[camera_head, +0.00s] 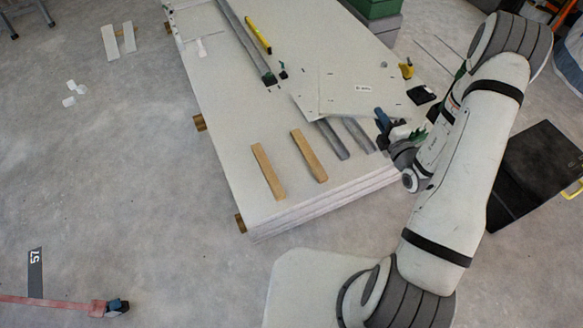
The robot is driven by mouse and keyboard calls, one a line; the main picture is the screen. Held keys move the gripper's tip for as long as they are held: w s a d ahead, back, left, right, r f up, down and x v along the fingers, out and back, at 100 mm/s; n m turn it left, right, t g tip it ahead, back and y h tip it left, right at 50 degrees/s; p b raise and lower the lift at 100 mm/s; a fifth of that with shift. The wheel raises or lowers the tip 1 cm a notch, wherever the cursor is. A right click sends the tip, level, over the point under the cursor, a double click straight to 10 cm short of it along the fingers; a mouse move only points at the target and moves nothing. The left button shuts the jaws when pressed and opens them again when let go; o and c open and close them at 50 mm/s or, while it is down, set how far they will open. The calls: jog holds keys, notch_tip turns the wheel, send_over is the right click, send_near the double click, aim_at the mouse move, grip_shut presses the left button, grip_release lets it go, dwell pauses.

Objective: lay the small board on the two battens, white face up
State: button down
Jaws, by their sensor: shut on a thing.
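The small board (350,88) is a pale sheet with a small label and several dark marks on its upper side. It is above the right part of a large stack of boards (220,95), over two grey metal strips. I cannot tell whether it touches them, or which face is up. My gripper (381,117) is shut on the small board at its lower right edge; the arm hides part of the grip. The two wooden battens, the left one (268,171) and the right one (309,155), lie bare and roughly parallel on the stack, to the lower left of the board.
Grey strips (332,139) stick out beneath the small board. A long metal channel (240,32) and a yellow level (258,35) lie farther up the stack. A yellow tool (406,69) is right of the board. The stack top around the battens is clear.

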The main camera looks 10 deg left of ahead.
aim_at(312, 189)
jog(key=a+f+n+g+y+b, duration=0.2)
jog(key=a+f+b, duration=0.3)
jog(key=f+b, duration=0.6)
jog(key=a+f+n+g+y+b, duration=0.1)
jog(key=a+f+g+y+b, duration=0.1)
jog(key=a+f+b, duration=0.4)
jog(key=a+f+n+g+y+b, duration=0.1)
jog(key=a+f+b, duration=0.4)
jog(key=f+b, duration=1.2)
jog(key=shift+a+f+n+g+y, duration=0.15)
jog(key=shift+f+n+y, duration=0.1)
jog(key=shift+f, duration=1.3)
jog(key=shift+f+n+g+y, duration=0.1)
jog(key=shift+f+n+y, duration=0.2)
jog(key=shift+f, duration=1.3)
jog(key=shift+a+f+n+g+y, duration=0.15)
jog(key=shift+f+n+y, duration=0.1)
jog(key=shift+f, duration=1.3)
jog(key=shift+f, duration=0.1)
jog(key=shift+f+b, duration=0.3)
jog(key=shift+f, duration=0.05)
jog(key=c, duration=1.9)
grip_release()
jog(key=shift+f, duration=0.1)
jog(key=o, duration=0.4)
